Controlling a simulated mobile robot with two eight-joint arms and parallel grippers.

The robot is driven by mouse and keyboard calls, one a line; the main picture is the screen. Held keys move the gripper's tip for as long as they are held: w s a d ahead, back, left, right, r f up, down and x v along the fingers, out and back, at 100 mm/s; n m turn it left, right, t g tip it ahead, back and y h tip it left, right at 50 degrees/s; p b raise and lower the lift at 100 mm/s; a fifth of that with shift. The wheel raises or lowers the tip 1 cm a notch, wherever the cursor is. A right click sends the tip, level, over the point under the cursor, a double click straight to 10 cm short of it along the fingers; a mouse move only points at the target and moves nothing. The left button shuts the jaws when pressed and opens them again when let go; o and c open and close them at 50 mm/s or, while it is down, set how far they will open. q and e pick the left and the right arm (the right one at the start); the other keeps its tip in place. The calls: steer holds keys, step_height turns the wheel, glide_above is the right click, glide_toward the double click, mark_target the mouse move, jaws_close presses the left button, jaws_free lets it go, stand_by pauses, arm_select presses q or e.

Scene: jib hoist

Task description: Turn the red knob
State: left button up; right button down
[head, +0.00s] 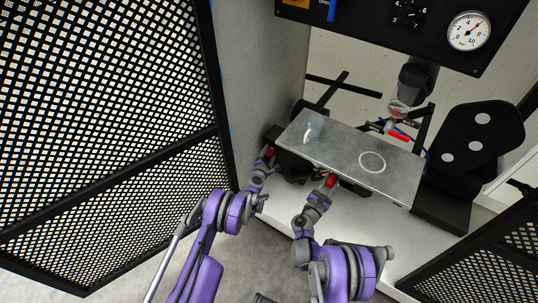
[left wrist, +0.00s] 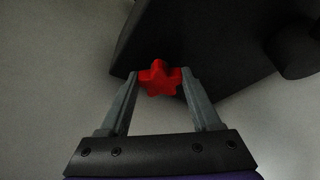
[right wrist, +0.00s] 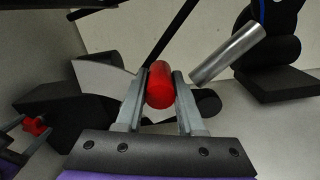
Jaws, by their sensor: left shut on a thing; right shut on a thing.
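A red star-shaped knob (left wrist: 160,78) sits between the fingertips of my left gripper (left wrist: 160,80), which is shut on it, in front of a dark block (left wrist: 215,45). The knob also shows at the left edge of the right wrist view (right wrist: 35,125) and small in the head view (head: 269,151). My left gripper is just left of the metal plate's left end. My right gripper (right wrist: 160,88) is shut on a red rounded handle (right wrist: 160,84); in the head view this handle (head: 331,180) is at the plate's near edge. What the handle joins to is partly hidden.
A grey metal plate (head: 340,153) with a white ring mark lies above the grippers. A black perforated panel (head: 105,110) stands at left, another (head: 480,265) at lower right. A black panel with a gauge (head: 468,31) hangs at top right. A silver cylinder (right wrist: 228,54) is near my right gripper.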

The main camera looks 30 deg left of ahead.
arm_select(q)
steer(key=o, duration=1.4)
steer(key=shift+c, duration=0.2)
steer(key=v, duration=1.2)
steer(key=shift+a, duration=0.1)
